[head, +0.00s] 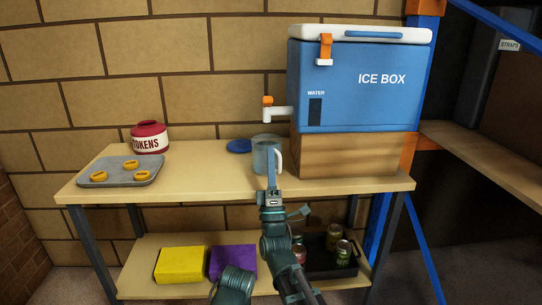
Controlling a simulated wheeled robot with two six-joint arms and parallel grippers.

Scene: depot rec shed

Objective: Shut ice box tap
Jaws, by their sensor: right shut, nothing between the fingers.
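The blue ice box (355,85) with a white lid stands on a wooden block on the table. Its white tap (278,112) sticks out to the left from its lower left side. The tap's small orange handle (267,101) sits at the outer end; I cannot tell whether it is open. A grey-blue mug (262,152) stands on the table below the tap. My right gripper (272,178) is shut and empty, pointing up in front of the mug and below the tap, apart from the handle. It hides part of the mug. My left gripper is not in view.
On the table (215,181) are a blue lid (239,146), a red-and-white tokens jar (150,138) and a grey tray (102,175) with yellow rings. The lower shelf holds yellow and purple blocks and a dark crate of cans. A blue-and-orange rack stands right.

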